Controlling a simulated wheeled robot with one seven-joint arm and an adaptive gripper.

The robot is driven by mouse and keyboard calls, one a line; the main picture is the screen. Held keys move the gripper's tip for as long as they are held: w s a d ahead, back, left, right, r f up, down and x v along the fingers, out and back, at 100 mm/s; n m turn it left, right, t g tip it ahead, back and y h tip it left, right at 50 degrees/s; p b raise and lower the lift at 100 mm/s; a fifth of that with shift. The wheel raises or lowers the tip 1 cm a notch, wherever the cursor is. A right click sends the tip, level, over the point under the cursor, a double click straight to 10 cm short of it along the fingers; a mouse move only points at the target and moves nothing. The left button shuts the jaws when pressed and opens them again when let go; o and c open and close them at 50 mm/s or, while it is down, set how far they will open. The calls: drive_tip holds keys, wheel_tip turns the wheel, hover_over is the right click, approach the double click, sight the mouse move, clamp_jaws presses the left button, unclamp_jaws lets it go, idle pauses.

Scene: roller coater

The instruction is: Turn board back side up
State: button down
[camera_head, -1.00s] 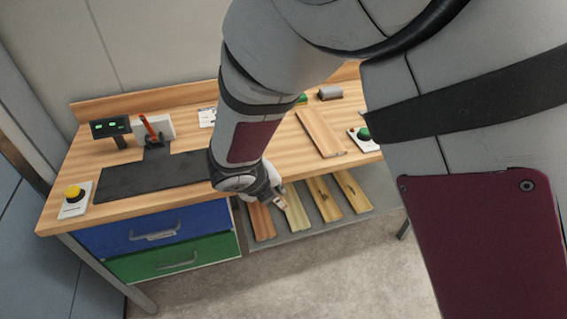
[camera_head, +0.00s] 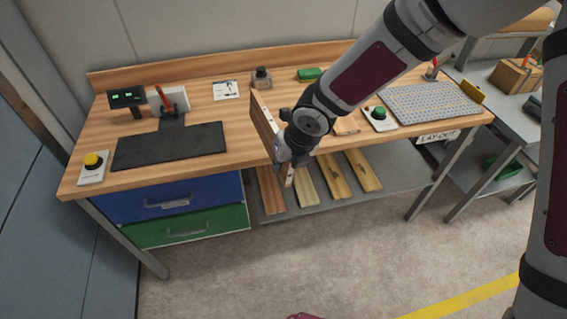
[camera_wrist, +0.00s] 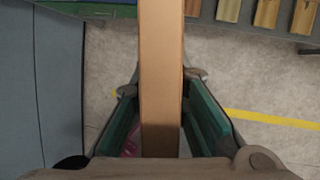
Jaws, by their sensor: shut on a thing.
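A long wooden board (camera_head: 260,126) is held on edge above the front of the bench, just right of the black mat. Its broad face is turned to the left in the head view, and a pale narrow side with small dark marks shows. My gripper (camera_head: 287,160) is shut on the board at its near end. In the wrist view the board (camera_wrist: 162,50) runs as a narrow strip between the two green-padded fingers (camera_wrist: 162,100). My wrist hides part of it, and I cannot tell which face is the back.
The workbench (camera_head: 215,100) carries a black mat (camera_head: 170,146), a yellow button box (camera_head: 93,166), a green button box (camera_head: 379,117) and a perforated plate (camera_head: 430,102). A pale wood piece (camera_head: 346,126) lies partly behind my arm. Several boards (camera_head: 305,185) lie on the lower shelf.

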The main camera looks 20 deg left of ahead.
drive_tip(key=shift+m+g+y+b, duration=0.4)
drive_tip(key=shift+g+y+b, duration=0.6)
drive_tip(key=shift+y, duration=0.5)
drive_tip(key=g+y+b, duration=0.1)
drive_tip(key=b, duration=0.1)
drive_tip(key=g+y+b, duration=0.1)
drive_tip(key=shift+a+r+m+y+b, duration=0.15)
drive_tip(key=shift+a+m+y+b, duration=0.05)
drive_tip(key=shift+m+y+b, duration=0.2)
drive_tip(key=y+b, duration=0.1)
drive_tip(key=b, duration=0.1)
drive_tip(key=g+y+b, duration=0.1)
drive_tip(key=b, duration=0.1)
drive_tip(key=shift+s+a+r+m+y, duration=0.1)
drive_tip(key=shift+s+m+y, duration=0.05)
drive_tip(key=shift+m+y, duration=0.15)
drive_tip(key=g+y+b, duration=0.1)
drive_tip(key=b, duration=0.3)
drive_tip(key=m+g+y+b, duration=0.1)
drive_tip(key=y+b, duration=0.1)
drive_tip(key=b, duration=0.1)
drive_tip(key=shift+s+a+r+y+b, duration=0.15)
drive_tip(key=shift+y+b, duration=0.15)
drive_tip(key=shift+b, duration=0.1)
drive_tip(key=shift+s+r+m+g+y+b, duration=0.15)
drive_tip(key=shift+m+g+y+b, duration=0.35)
drive_tip(key=shift+b, duration=0.6)
drive_tip(key=shift+r, duration=0.2)
